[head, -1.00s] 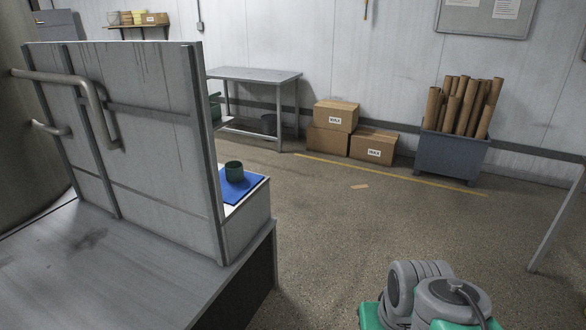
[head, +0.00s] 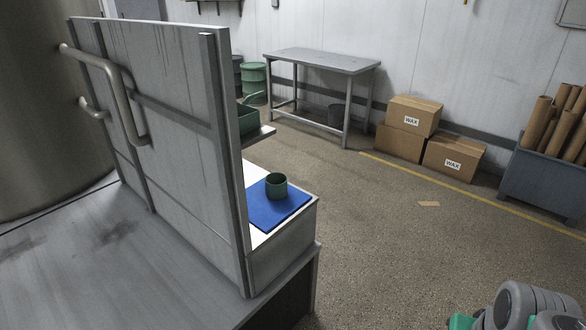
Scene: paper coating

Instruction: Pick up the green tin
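A small dark green tin (head: 276,186) stands upright on a blue mat (head: 282,212) on a low white-topped ledge, just right of a tall grey panel. Its open top faces up. The panel hides the left part of the ledge. My gripper is not in view; only part of my own arm shows at the bottom right.
The tall grey panel (head: 170,130) with pipe handles stands left of the tin. A green bin (head: 248,121) sits on a shelf behind it. A metal table (head: 322,62), wax boxes (head: 455,157) and a crate of cardboard tubes (head: 545,182) stand farther back. Open floor lies to the right.

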